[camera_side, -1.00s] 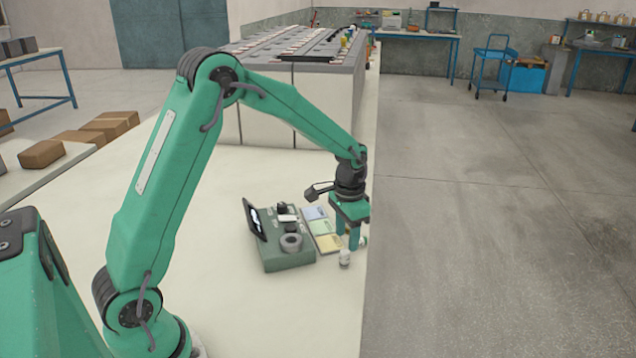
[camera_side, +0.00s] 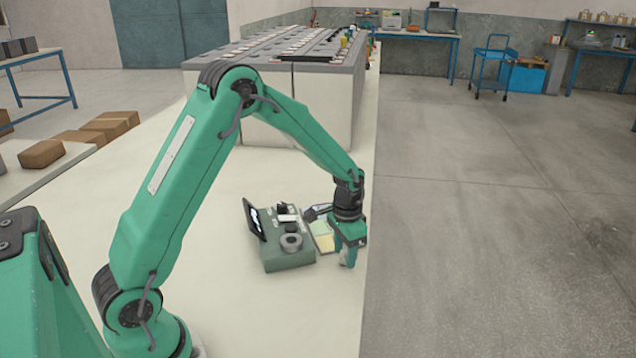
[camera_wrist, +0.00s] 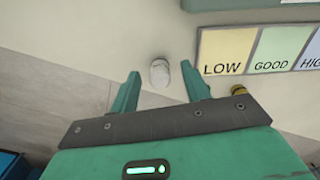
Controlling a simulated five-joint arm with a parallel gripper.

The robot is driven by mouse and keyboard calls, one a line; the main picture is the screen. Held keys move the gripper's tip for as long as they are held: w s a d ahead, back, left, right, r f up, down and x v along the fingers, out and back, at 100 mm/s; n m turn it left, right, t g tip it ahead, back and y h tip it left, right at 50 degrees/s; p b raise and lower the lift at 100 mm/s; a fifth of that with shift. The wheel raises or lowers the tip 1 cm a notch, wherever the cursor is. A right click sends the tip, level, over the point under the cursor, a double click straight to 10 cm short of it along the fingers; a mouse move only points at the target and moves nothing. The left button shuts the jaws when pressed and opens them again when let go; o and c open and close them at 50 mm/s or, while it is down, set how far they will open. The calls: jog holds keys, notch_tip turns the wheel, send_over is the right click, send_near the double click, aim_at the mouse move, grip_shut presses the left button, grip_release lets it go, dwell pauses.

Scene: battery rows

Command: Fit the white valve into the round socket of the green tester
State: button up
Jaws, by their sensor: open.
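The green tester (camera_side: 288,259) stands on the pale bench in the side view, with its round grey socket (camera_side: 291,242) on top facing up and a dark tilted screen (camera_side: 254,219) at its left. My gripper (camera_side: 347,262) is low at the right of the tester. In the wrist view, the white valve (camera_wrist: 160,73) stands on the bench between and slightly beyond the tips of my gripper (camera_wrist: 160,84). The jaws are open, with a gap on both sides of the valve. In the side view the valve is mostly hidden behind the fingers.
Coloured cards marked LOW (camera_wrist: 222,52), GOOD (camera_wrist: 277,49) and HIGH lie beside the tester. A small yellowish round item (camera_wrist: 238,91) is by the right finger. The bench's right edge is close to my gripper. Battery rows (camera_side: 290,50) stand behind.

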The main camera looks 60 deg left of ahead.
aim_at(345, 251)
dwell(0.3)
grip_shut()
jog(key=shift+r, duration=0.1)
jog(key=shift+r, duration=0.8)
notch_tip(345, 251, up, 2)
jog(key=shift+r, duration=0.25)
jog(key=s+d+r, duration=0.5)
jog(key=d+r, duration=0.1)
jog(key=d, duration=0.4)
jog(key=shift+d+r, duration=0.3)
jog(key=shift+r, duration=0.1)
